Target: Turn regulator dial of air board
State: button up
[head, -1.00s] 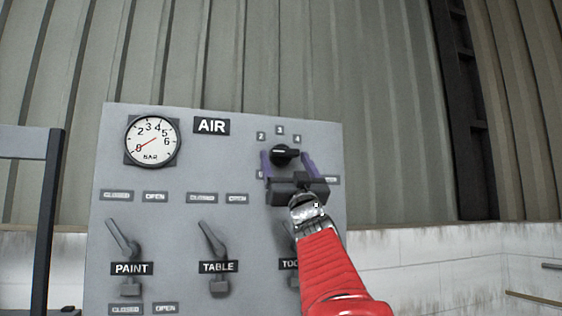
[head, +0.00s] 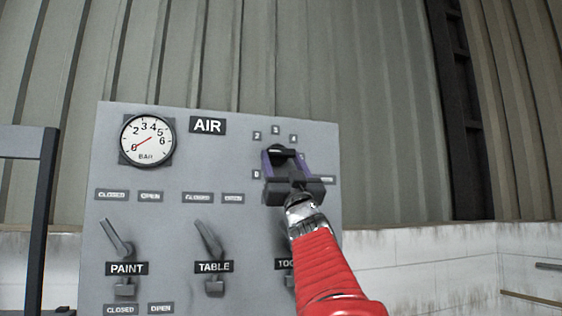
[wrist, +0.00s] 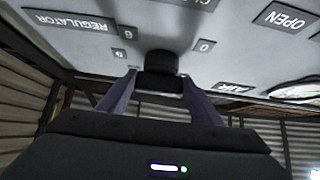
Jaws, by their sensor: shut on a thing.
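The grey air board (head: 160,225) carries a black regulator dial (head: 283,149) at its upper right, ringed by number plates. My gripper (head: 284,157) has its purple fingers on both sides of the dial, shut on it. In the wrist view, the dial (wrist: 161,65) sits between the fingertips of my gripper (wrist: 160,82), and the board (wrist: 110,50) fills the top. The dial's pointer is hard to make out. The round gauge (head: 147,140) at the board's upper left has its red needle at about 0.
Lever valves marked PAINT (head: 117,238) and TABLE (head: 208,238) stick out below the gauge. A third lever is mostly hidden behind my red arm. A dark post (head: 43,220) stands at the left. The space right of the board is free.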

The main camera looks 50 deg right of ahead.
jog(key=shift+s+r+n+t+y, duration=0.15)
jog(key=shift+n+t+y, duration=0.25)
jog(key=shift+n+y, duration=0.8)
jog(key=shift+n, duration=0.3)
jog(key=n+y, duration=0.5)
jog(key=n+t+y, duration=0.1)
jog(key=n+y, duration=0.1)
jog(key=shift+s+d+r+n, duration=0.1)
jog(key=shift+d+r+n, duration=0.05)
jog(key=shift+d+n, duration=0.2)
jog(key=shift+s+d+r+n+g+y, duration=0.1)
jog(key=shift+n+g+y, duration=0.3)
jog(key=shift+n+y, duration=1.15)
jog(key=shift+r+n+g+y, duration=0.1)
jog(key=shift+n+g+y, duration=0.3)
jog(key=shift+n+y, duration=1.15)
jog(key=shift+n, duration=0.65)
jog(key=o, duration=0.8)
jog(key=shift+o, duration=1.3)
jog(key=shift+d+f, duration=0.1)
